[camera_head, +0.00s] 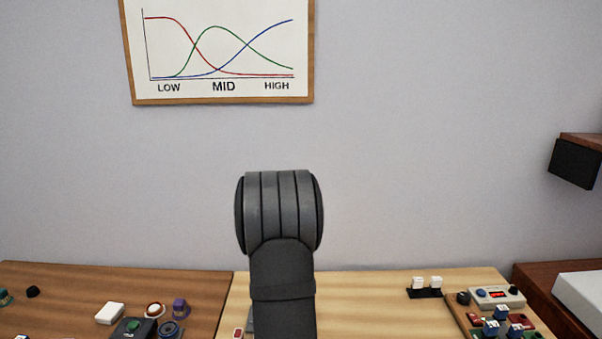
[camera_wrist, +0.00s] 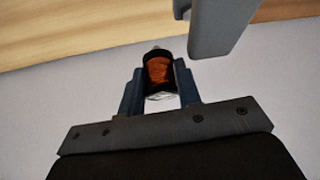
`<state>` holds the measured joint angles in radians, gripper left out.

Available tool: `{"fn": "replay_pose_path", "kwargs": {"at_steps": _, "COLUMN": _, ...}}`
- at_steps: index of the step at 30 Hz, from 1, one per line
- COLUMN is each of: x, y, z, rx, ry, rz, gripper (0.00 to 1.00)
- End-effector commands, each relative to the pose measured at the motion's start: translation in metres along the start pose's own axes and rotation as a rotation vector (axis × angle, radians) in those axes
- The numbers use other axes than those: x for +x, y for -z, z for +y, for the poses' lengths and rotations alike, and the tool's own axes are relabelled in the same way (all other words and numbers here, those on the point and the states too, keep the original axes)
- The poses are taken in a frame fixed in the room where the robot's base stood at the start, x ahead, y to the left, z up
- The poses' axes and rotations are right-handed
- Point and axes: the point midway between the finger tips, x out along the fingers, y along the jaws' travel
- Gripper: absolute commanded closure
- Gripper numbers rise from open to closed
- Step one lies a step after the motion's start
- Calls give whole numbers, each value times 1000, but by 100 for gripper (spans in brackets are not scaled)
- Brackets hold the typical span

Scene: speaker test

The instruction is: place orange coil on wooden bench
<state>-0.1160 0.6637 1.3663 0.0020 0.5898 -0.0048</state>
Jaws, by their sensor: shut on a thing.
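The orange coil (camera_wrist: 158,70), copper-orange with dark ends, sits between the two blue-grey fingers of my gripper (camera_wrist: 159,82) in the wrist view. The fingers are shut on it. Grey surface shows behind the gripper and coil, and a light wooden surface (camera_wrist: 60,40) runs across the top of that view. In the head view my arm stands upright in the middle and hides the gripper and coil. A light wooden bench top (camera_head: 365,300) lies behind and beside my arm there. A darker brown wooden top (camera_head: 120,280) adjoins it on the left.
Small parts, including a white block (camera_head: 110,313) and a purple part (camera_head: 180,307), lie on the darker top. A black holder with white pieces (camera_head: 425,290) and a grey control box (camera_head: 498,296) stand at the right. The light top's middle right looks clear.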

Motion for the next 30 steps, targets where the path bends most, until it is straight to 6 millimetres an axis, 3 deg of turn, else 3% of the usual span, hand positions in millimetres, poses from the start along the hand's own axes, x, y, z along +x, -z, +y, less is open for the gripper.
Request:
{"fn": "replay_pose_path", "kwargs": {"at_steps": 3, "x": -7, "y": -9, "z": 30, "rx": 38, "ry": -22, "rz": -1, "gripper": 92}}
{"fn": "replay_pose_path", "kwargs": {"at_steps": 11, "x": 13, "y": -65, "z": 40, "rx": 57, "ry": -32, "rz": -6, "gripper": 92}}
{"fn": "replay_pose_path", "kwargs": {"at_steps": 18, "x": 26, "y": -138, "z": 55, "rx": 86, "ry": -49, "rz": -6, "gripper": 92}}
{"fn": "replay_pose_path", "kwargs": {"at_steps": 22, "x": 30, "y": -169, "z": 59, "rx": 97, "ry": -55, "rz": -4, "gripper": 92}}
{"fn": "replay_pose_path", "kwargs": {"at_steps": 30, "x": 31, "y": -190, "z": 62, "rx": 104, "ry": -60, "rz": 0, "gripper": 92}}
